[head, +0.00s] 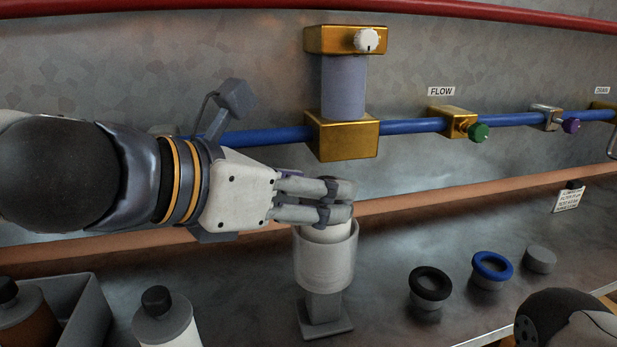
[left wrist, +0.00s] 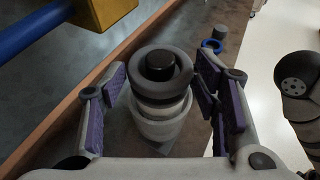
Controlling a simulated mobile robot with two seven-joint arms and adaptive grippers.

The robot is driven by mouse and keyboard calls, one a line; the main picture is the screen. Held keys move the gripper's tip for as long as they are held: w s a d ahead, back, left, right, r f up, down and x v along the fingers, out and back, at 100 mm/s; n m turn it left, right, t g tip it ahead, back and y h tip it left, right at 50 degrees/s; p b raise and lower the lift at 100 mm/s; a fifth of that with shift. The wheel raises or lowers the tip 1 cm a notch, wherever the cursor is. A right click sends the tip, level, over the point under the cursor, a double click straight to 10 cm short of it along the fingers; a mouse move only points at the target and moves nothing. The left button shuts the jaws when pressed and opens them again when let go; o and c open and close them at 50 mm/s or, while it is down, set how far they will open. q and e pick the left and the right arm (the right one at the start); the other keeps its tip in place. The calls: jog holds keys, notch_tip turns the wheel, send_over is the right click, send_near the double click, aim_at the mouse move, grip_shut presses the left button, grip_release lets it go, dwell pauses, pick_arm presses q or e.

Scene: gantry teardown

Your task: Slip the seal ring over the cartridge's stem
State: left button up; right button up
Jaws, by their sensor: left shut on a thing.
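My left gripper (head: 338,203) reaches in from the left with its two fingers at the top of the cartridge. It is shut on a dark grey seal ring (left wrist: 162,90), whose top edge shows between the fingers in the head view (head: 346,186). In the left wrist view the ring encircles the cartridge's black stem (left wrist: 160,66). Whether it rests on the shoulder below is hard to tell. The white cartridge (head: 326,233) stands upright in a clear cup (head: 325,262) on a grey pedestal. My right gripper is out of view.
A black ring (head: 431,294) and a blue ring (head: 492,277) sit on pucks at right, beside a bare grey puck (head: 540,260). Bottles (head: 166,318) and a grey bin (head: 90,308) stand front left. A blue pipe (head: 410,126) with a gold block (head: 348,140) runs behind.

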pick_arm(q)
jog(key=shift+f, duration=0.5)
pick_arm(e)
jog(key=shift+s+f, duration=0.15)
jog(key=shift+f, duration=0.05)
pick_arm(q)
jog(key=o, duration=1)
jog(key=v, duration=0.7)
jog(key=shift+s+a+r, duration=0.15)
jog(key=shift+s, duration=0.05)
